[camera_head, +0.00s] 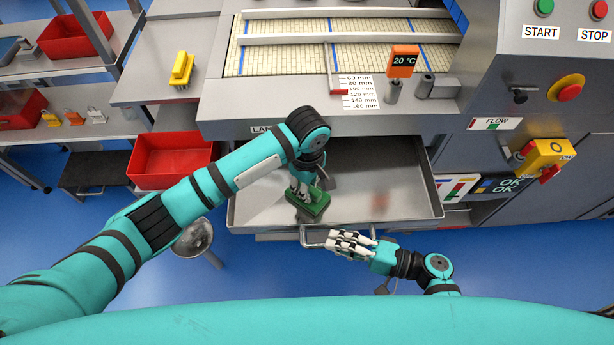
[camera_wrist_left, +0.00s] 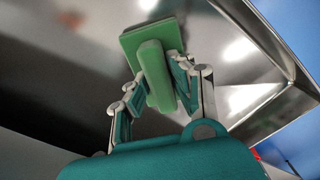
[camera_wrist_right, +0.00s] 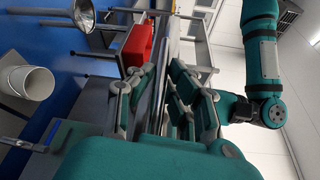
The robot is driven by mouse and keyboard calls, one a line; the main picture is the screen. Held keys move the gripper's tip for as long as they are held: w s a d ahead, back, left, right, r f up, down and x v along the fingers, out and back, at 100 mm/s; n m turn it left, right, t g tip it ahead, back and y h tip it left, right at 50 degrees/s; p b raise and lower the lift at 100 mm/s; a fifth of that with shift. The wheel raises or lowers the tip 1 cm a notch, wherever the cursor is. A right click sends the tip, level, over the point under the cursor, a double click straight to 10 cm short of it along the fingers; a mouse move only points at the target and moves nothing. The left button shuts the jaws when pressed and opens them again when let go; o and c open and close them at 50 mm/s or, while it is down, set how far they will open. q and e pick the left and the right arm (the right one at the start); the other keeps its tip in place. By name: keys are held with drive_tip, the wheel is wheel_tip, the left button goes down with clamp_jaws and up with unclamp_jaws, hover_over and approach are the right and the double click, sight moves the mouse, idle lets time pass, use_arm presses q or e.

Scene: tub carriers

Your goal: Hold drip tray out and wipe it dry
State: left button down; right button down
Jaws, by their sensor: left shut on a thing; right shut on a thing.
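The metal drip tray (camera_head: 400,188) is pulled out below the machine's conveyor, like an open drawer. My right gripper (camera_head: 340,240) is shut on the tray's front handle (camera_head: 310,238). My left gripper (camera_head: 305,190) is inside the tray, shut on the grip of a green wiper (camera_head: 312,205), whose flat pad is at the tray floor in the left part. The wiper also shows in the left wrist view (camera_wrist_left: 152,62) between the fingers. Whether the pad presses on the floor is hard to tell. Shiny patches show on the tray floor in the left wrist view.
A red bin (camera_head: 170,160) stands left of the tray, with a round metal stool (camera_head: 197,240) below it. The machine's control side, with a yellow switch (camera_head: 548,155), is at the right. A white bucket (camera_wrist_right: 28,82) shows in the right wrist view.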

use_arm(q)
drive_tip(key=shift+s, duration=0.65)
use_arm(e)
drive_tip(key=shift+s+f, duration=0.1)
drive_tip(key=shift+f, duration=0.05)
use_arm(q)
drive_tip(key=shift+w, duration=1.9)
wheel_tip(320, 180, up, 8)
drive_tip(key=shift+r, duration=0.1)
use_arm(e)
drive_tip(key=c, duration=1.2)
unclamp_jaws()
drive_tip(key=shift+d, duration=0.1)
drive_tip(key=v, duration=1.2)
